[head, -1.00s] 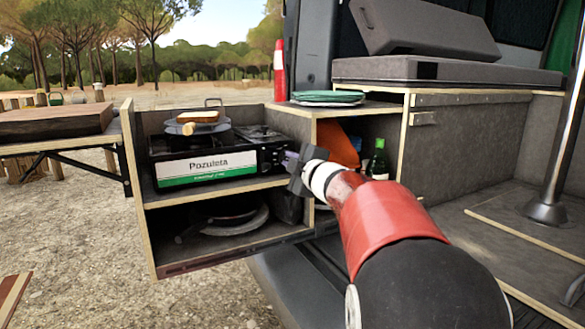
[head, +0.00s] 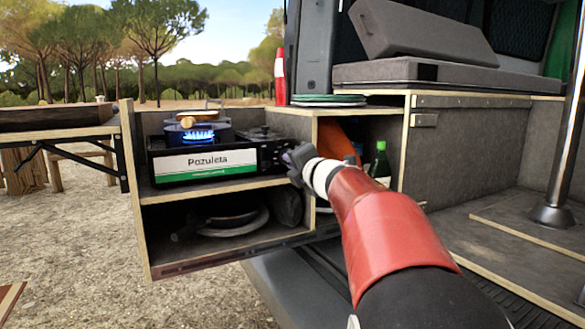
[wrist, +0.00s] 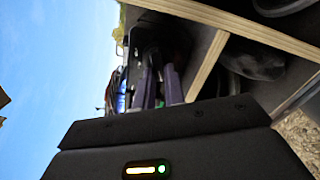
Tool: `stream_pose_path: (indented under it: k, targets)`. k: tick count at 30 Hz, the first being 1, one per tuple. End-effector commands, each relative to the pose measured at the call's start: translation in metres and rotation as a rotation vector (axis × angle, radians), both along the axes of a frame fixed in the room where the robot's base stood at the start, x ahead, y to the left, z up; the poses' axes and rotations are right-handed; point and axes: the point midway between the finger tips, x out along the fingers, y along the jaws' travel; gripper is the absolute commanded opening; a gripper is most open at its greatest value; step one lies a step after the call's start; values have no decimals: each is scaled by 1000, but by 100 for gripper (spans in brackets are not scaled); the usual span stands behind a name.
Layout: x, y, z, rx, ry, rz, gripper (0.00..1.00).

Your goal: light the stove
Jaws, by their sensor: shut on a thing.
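The stove (head: 205,163) is a black camping stove with a "Pozuleta" label, sitting on the upper shelf of the wooden pull-out unit. A blue flame (head: 197,137) burns on its left side, under a pan holding something brown (head: 197,117). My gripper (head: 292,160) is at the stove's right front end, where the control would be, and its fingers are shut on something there. The knob itself is hidden by the gripper. In the wrist view, the purple-grey fingers (wrist: 160,88) reach to the dark stove body, and a blue glow shows beside them.
Dark pans (head: 225,222) lie on the lower shelf. Green plates (head: 328,99) and a red-and-white cone-like object (head: 280,77) are on top.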

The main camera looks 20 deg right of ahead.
Motion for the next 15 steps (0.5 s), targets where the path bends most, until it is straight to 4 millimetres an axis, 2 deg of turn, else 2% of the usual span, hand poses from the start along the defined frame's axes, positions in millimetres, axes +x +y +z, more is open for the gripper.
stream_pose_path:
  k: [15]
  targets:
    - [0,-1,-3,-101,0,0,0]
